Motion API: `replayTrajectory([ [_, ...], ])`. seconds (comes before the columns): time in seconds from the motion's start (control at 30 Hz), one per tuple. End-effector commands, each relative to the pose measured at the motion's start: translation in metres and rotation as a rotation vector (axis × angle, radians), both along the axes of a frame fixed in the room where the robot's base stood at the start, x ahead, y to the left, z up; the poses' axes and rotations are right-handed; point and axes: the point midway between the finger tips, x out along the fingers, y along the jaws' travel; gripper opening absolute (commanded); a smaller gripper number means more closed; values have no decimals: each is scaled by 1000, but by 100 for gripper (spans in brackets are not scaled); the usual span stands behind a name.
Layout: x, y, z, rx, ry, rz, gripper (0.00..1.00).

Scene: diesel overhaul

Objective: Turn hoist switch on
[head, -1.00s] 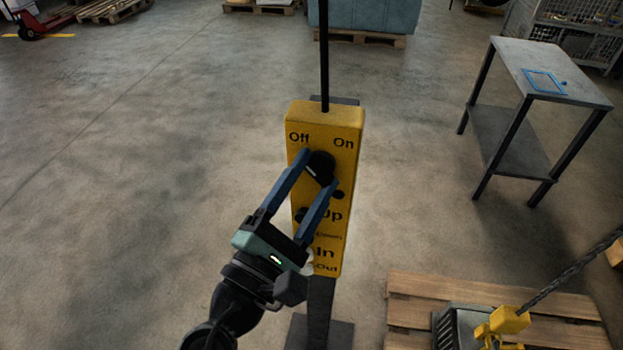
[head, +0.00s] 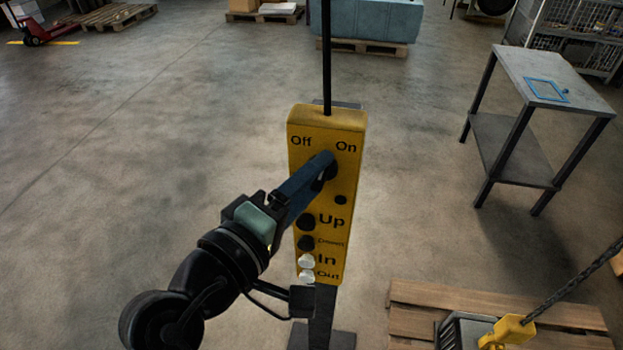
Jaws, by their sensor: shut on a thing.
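The hoist control box (head: 348,195) is a yellow upright pendant in the middle of the head view, hanging from a black cable. It is marked Off at upper left and On at upper right. The black rotary switch (head: 328,168) sits just below these words, mostly covered by my fingers. My gripper (head: 324,168) is shut on the switch, reaching in from the lower left and now seen nearly edge-on. The switch's pointer is hidden, so its exact setting cannot be told.
Black Up and Down buttons (head: 306,242) and white In and Out buttons (head: 307,261) lie below the switch. A grey stand (head: 321,318) is behind the box. A metal table (head: 555,80) stands at right, a wooden pallet (head: 410,312) at lower right. Floor at left is clear.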

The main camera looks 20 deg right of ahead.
Motion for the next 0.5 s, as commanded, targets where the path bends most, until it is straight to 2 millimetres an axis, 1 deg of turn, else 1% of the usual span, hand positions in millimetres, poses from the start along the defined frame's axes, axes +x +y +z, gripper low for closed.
replayTrajectory([
  [0.2,0,0,2,169,-111,-1,2],
  [0.5,-1,-1,3,351,-234,-1,2],
])
